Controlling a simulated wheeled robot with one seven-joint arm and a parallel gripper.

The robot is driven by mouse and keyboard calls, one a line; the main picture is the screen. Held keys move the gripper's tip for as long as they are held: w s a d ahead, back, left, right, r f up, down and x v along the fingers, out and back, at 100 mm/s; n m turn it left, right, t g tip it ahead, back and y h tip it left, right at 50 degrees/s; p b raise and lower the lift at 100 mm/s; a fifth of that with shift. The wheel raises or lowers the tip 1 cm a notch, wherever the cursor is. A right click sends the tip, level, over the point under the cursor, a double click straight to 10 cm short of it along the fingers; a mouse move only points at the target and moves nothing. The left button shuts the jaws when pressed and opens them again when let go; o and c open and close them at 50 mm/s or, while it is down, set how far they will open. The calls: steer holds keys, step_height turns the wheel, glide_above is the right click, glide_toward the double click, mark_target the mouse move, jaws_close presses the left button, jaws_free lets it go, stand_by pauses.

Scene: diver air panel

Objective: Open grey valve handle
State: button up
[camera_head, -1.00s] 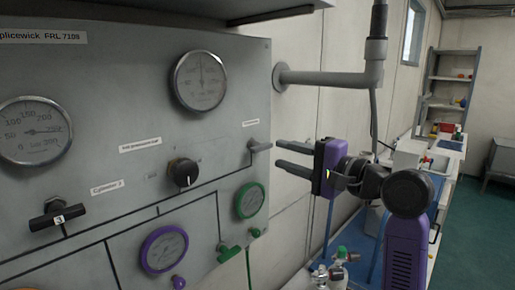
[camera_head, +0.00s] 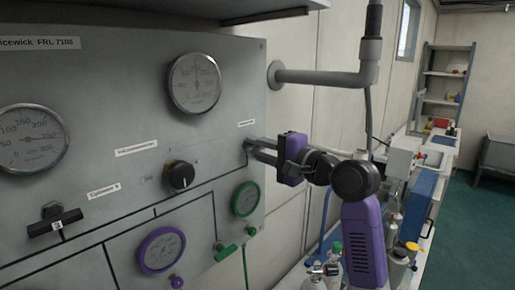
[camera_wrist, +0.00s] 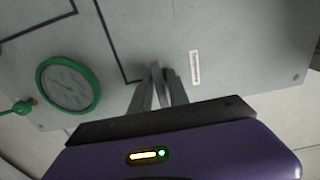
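The grey valve handle (camera_wrist: 157,85) is a small grey lever on the right side of the grey panel, below a small white label. In the wrist view it shows between the two fingers of my gripper (camera_wrist: 159,92). In the head view my gripper (camera_head: 258,149) is at the panel, and its fingers largely hide the handle. The fingers lie on both sides of the handle, with little room visible between. I cannot tell whether they press on it.
A grey pipe (camera_head: 320,77) runs above my arm. Cylinders (camera_head: 328,270) stand below.

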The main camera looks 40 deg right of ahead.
jaws_close()
steer(key=shift+n, duration=0.3)
steer(key=n+b, duration=0.1)
steer(key=n, duration=0.1)
steer(key=shift+f+n, duration=0.15)
steer(key=shift+n, duration=0.25)
steer(key=n+b, duration=0.1)
steer(key=n, duration=0.2)
steer(key=shift+n, duration=0.4)
steer(key=n+b, duration=0.2)
steer(key=n, duration=0.2)
steer(key=n+b, duration=0.2)
steer(key=n, duration=0.2)
steer(key=shift+n, duration=0.3)
steer(key=shift+o, duration=2)
jaws_free()
